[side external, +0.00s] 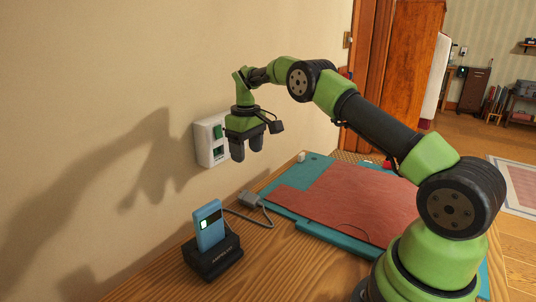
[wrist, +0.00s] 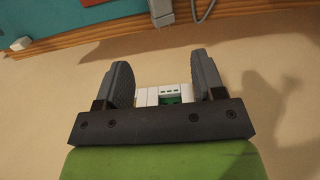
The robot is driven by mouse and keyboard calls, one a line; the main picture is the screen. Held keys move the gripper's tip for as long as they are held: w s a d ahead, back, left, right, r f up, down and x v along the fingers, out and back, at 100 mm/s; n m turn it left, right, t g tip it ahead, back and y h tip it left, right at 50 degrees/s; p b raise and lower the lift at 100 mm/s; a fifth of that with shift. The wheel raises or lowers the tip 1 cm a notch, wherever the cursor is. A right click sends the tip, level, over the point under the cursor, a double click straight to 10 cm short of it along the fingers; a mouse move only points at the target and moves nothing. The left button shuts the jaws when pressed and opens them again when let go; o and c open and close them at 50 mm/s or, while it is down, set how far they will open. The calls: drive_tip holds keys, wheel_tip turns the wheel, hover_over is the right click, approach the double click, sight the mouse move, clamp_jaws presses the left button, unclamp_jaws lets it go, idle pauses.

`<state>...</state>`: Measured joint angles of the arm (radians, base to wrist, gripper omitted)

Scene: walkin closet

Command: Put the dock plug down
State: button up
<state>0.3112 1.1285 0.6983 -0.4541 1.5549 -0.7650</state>
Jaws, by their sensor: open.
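The grey dock plug (side external: 250,199) lies on the wooden table by the edge of the mat, with its cable running toward the black dock (side external: 214,262). Part of the plug (wrist: 161,12) and a piece of cable also show at the top of the wrist view. My gripper (side external: 246,150) is above the plug, close to the wall and in front of the wall outlet. In the wrist view its fingers (wrist: 163,70) are apart, with nothing held between them. A blue device (side external: 208,226) with a small lit screen stands upright in the dock.
A white wall outlet (side external: 202,143) with green parts is on the wall; it shows behind the fingers in the wrist view (wrist: 172,95). A red and teal mat (side external: 345,195) covers much of the table. A small white block (side external: 301,156) sits at its far corner.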

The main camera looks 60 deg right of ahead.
drive_tip(key=s+a+r+m+t, duration=0.1)
drive_tip(key=s+a+r, duration=0.2)
drive_tip(key=r, duration=0.3)
drive_tip(key=s+a+r+t, duration=0.1)
drive_tip(key=s+a+r, duration=0.3)
drive_tip(key=r, duration=0.2)
drive_tip(key=s+a+r+m+t, duration=0.1)
drive_tip(key=s+a+r+t, duration=0.15)
drive_tip(key=r, duration=0.35)
drive_tip(key=s+a+m+t+y, duration=0.1)
drive_tip(key=s+a, duration=0.2)
drive_tip(key=s, duration=0.6)
drive_tip(key=s+a+f+m+t+y, duration=0.1)
drive_tip(key=s+a, duration=0.2)
drive_tip(key=s, duration=0.6)
drive_tip(key=shift+s+a+f, duration=0.2)
drive_tip(key=shift+s+a, duration=0.15)
drive_tip(key=shift+a, duration=0.05)
drive_tip(key=shift+t, duration=0.25)
